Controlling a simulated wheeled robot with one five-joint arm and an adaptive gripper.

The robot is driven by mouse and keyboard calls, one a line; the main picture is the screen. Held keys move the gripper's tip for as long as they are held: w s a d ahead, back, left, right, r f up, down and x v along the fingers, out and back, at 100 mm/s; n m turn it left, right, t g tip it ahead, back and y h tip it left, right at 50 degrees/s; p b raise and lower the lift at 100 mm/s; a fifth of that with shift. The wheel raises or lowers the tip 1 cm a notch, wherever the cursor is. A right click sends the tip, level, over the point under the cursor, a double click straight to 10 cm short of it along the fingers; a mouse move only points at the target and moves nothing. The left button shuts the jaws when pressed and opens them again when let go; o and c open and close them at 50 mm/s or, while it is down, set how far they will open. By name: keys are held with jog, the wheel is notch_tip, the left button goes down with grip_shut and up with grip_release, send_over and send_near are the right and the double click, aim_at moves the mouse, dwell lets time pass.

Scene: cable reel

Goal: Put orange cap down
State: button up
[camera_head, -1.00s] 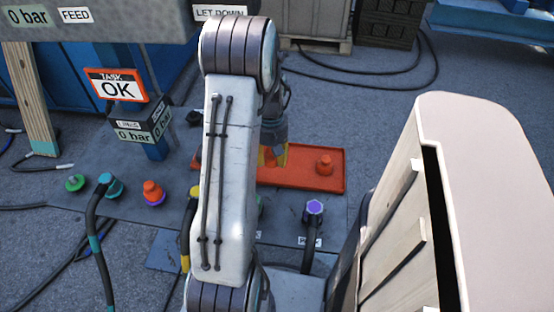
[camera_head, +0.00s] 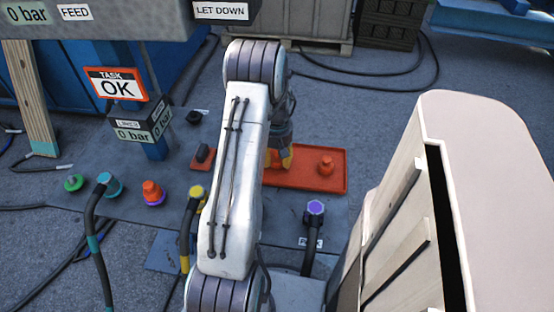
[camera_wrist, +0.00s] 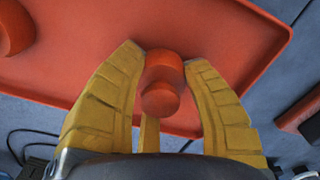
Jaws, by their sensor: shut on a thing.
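My gripper (camera_wrist: 157,56) has yellow fingers, shut around an orange cap (camera_wrist: 160,86) with a rounded knob. The cap is over the orange-red tray (camera_wrist: 215,40), near its edge; I cannot tell whether it touches the tray floor. In the head view my gripper (camera_head: 280,160) is at the left part of the tray (camera_head: 300,183), partly behind my arm, which hides the held cap. A second orange cap (camera_head: 325,166) stands upright in the tray to the right. It also shows at the upper left of the wrist view (camera_wrist: 14,28).
Another orange cap (camera_head: 152,190) sits on a purple-ringed fitting. Hoses rise from teal (camera_head: 110,186), yellow (camera_head: 196,193) and purple (camera_head: 315,208) fittings. A sign (camera_head: 116,86) reads TASK OK.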

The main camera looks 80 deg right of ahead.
jog(key=shift+f, duration=0.25)
jog(key=o, duration=1.1)
jog(key=shift+r+p, duration=0.65)
jog(key=shift+r, duration=3.3)
